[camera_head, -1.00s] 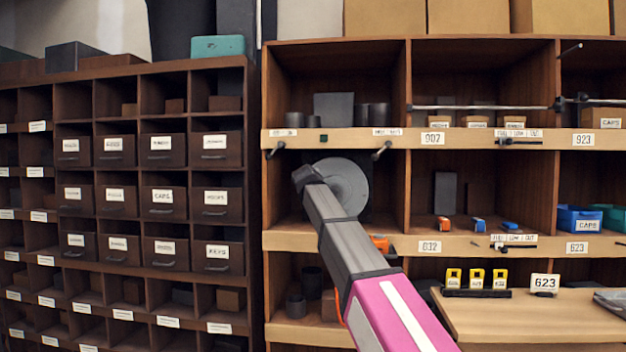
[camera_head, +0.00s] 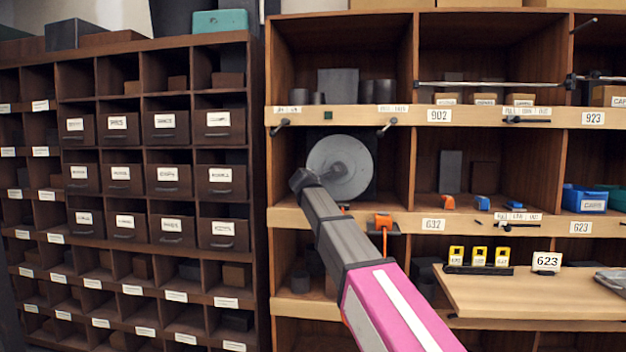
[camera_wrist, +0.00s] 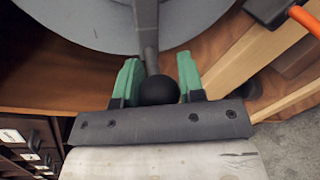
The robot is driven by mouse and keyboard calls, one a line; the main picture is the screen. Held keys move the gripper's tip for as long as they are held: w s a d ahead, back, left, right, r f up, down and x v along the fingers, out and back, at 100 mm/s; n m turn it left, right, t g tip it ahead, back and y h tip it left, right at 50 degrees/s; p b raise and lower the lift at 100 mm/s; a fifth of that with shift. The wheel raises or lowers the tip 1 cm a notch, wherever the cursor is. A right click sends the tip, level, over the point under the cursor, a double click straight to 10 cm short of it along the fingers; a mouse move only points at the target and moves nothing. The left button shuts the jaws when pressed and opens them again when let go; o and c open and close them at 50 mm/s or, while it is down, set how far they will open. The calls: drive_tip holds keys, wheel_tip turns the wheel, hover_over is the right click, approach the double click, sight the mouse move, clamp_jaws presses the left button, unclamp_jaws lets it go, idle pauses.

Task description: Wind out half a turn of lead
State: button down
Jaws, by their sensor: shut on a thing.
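A round grey disc (camera_head: 343,158) stands upright in the middle-left cubby of the right-hand shelf. It also fills the top of the wrist view (camera_wrist: 70,20). A grey crank rod (camera_wrist: 148,35) runs from the disc side toward my gripper and ends in a black ball knob (camera_wrist: 159,91). My gripper (camera_wrist: 158,72) has its green fingers on either side of the rod and knob, and is shut on the knob. In the head view my gripper (camera_head: 303,180) is at the disc's lower left. Its fingers are too small to make out there, and no lead is clearly visible.
An orange-topped tool (camera_head: 383,223) sits at the shelf edge, right of my arm. A wooden worktop (camera_head: 540,293) juts out at lower right, with yellow blocks (camera_head: 479,256) on it. A dark drawer cabinet (camera_head: 252,150) stands to the left. Black pegs (camera_head: 387,126) stick out above the disc.

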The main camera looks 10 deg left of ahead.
drive_tip(key=shift+d+f+n+h, duration=0.3)
drive_tip(key=shift+d+f+n, duration=0.3)
drive_tip(key=shift+f+n, duration=0.35)
drive_tip(key=shift+r, duration=0.1)
drive_tip(key=c, duration=0.8)
unclamp_jaws()
drive_tip(key=shift+o, duration=0.2)
drive_tip(key=v, duration=1.1)
drive_tip(key=shift+d, duration=0.1)
